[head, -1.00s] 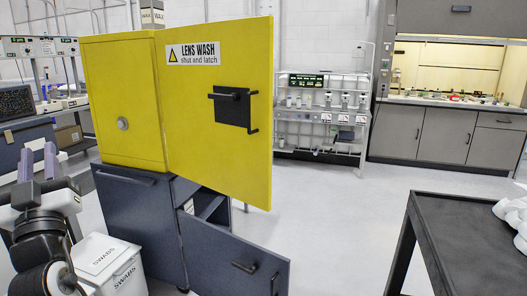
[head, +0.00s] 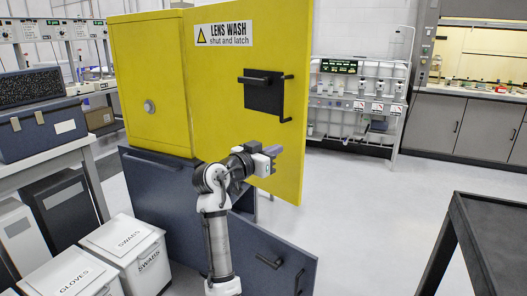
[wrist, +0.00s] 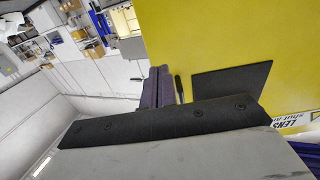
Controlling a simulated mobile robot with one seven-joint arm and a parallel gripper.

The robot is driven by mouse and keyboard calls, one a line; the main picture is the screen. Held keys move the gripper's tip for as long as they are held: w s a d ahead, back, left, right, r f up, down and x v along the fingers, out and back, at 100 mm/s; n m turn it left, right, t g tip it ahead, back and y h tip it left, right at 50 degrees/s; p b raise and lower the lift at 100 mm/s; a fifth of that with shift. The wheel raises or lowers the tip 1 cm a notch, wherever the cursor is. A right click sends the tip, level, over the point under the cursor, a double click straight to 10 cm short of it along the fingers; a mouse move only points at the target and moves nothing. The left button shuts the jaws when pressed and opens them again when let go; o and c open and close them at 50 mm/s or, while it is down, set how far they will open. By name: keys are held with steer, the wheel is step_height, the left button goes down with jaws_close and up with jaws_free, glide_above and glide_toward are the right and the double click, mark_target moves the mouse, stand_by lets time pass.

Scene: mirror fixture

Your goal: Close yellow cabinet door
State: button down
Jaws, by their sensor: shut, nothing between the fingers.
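The yellow cabinet (head: 150,130) has its yellow door (head: 215,90) standing open, swung out to the right. The door bears a LENS WASH label (head: 224,34), a black plate with a bar handle (head: 263,92) and a small latch lever near its free edge. My gripper (head: 276,151) overlaps the door's lower right part in the head view, below the handle, pointing right. I cannot tell whether it touches. In the wrist view my purple fingers (wrist: 158,87) are together and empty, beside the yellow door (wrist: 210,35) and its black plate (wrist: 232,90).
A dark blue lower cabinet has its own door (head: 265,255) open below. White SWABS (head: 125,243) and GLOVES bins stand front left. A dark table (head: 490,215) is at the right. Floor (head: 385,220) between door and table is clear.

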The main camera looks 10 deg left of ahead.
mark_target(295, 141)
steer(key=p+x, duration=0.2)
steer(key=x, duration=0.5)
